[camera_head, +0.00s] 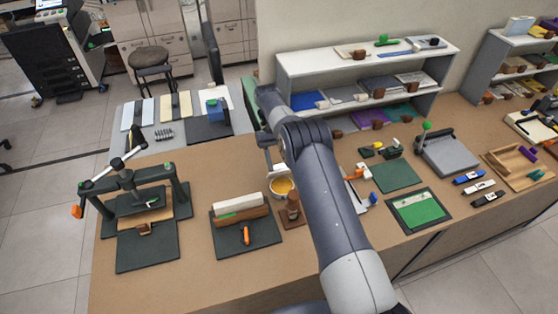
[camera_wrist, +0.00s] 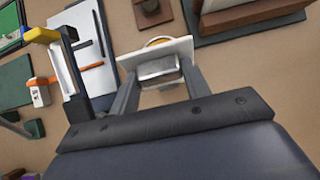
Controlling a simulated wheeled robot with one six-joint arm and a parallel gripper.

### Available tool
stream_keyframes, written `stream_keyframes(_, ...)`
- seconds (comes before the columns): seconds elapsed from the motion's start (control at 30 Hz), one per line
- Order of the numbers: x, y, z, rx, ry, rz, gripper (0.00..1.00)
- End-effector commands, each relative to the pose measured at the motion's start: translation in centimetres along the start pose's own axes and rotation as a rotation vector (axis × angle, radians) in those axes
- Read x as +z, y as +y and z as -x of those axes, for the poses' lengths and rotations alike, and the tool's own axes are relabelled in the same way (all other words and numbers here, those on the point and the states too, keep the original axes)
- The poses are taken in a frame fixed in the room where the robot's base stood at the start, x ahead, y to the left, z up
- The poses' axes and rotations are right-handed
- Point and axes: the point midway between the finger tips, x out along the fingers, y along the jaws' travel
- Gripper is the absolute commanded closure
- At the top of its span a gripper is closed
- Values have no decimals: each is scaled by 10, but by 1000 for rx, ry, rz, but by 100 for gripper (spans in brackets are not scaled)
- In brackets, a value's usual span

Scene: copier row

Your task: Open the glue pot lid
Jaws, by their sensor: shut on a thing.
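The glue pot (camera_head: 281,187) is a round, pale-rimmed pot standing on the brown bench, left of my arm. Amber glue shows inside it, so its mouth is at least partly uncovered. In the wrist view, the pale flat lid (camera_wrist: 128,62) has a grey block-like grip on it. My gripper (camera_wrist: 160,70) has one finger on each side of that grip and is shut on it. A strip of amber shows just beyond the lid. The pot's body is mostly hidden behind the lid in the wrist view, and my arm hides part of the gripper in the head view.
A wooden post (camera_head: 292,209) stands close to the pot. A dark board with wooden blocks (camera_head: 240,215) lies to the left, and a black press (camera_head: 130,200) is farther left. A white shelf (camera_head: 300,68) stands behind.

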Motion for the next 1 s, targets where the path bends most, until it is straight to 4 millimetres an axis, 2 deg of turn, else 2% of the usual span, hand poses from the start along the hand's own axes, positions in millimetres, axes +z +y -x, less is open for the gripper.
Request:
stream_keyframes(0.7,-2,0,0,0,-32,1,96)
stream_keyframes(0.73,-2,0,0,0,-32,1,53)
stream_keyframes(1.0,-2,0,0,0,-30,1,33)
